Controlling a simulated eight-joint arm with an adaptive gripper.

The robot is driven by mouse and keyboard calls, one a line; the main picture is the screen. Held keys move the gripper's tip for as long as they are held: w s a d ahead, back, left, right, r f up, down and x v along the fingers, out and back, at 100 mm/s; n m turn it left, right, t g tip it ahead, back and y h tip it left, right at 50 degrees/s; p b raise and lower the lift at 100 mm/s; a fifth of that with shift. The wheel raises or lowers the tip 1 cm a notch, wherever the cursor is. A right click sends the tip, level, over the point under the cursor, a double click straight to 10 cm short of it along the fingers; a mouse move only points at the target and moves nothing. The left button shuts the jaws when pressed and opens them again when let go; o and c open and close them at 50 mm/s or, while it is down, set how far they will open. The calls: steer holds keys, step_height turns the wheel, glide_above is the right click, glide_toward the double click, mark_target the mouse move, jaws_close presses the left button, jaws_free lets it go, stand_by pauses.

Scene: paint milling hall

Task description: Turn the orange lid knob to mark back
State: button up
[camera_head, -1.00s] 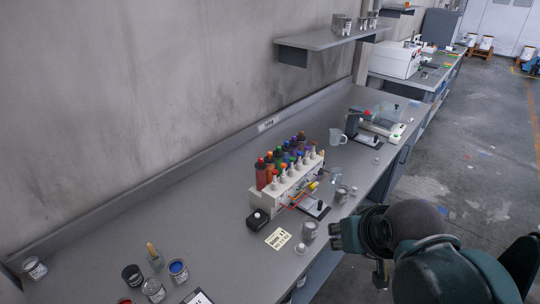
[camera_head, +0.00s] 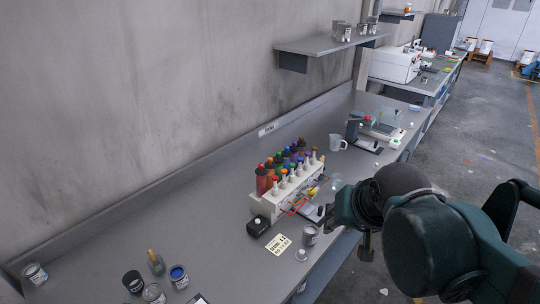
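My arm reaches in from the right, and my gripper (camera_head: 338,212) is over the front edge of the bench, next to the bottle rack. Its dark fingers are small and seen from behind, so whether they are open or shut does not show. The white rack (camera_head: 262,206) holds several bottles with coloured caps. Orange shows on one cap (camera_head: 270,160) at the back left of the rack. I cannot tell whether this is the orange lid knob, and no mark reading "back" can be made out. My gripper hides part of the bench behind it.
A clear jug (camera_head: 337,142) and a scale (camera_head: 382,130) are further back.

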steer(key=w+a+r+m+g+p, duration=0.2)
steer(key=w+r+m, duration=0.35)
steer(key=w, duration=0.45)
steer(key=m+g+p, duration=0.4)
steer(key=m+p, duration=0.3)
steer(key=m, duration=0.9)
glide_above(270, 158)
steer(key=shift+n, duration=0.25)
steer(key=f, duration=0.4)
steer(key=shift+s+d+f, duration=0.25)
steer(key=shift+s, duration=0.15)
steer(key=shift+w+a+f, duration=0.25)
steer(key=shift+w+f, duration=0.1)
steer(key=shift+w, duration=0.05)
steer(key=shift+f, duration=0.1)
steer(key=shift+f, duration=3.8)
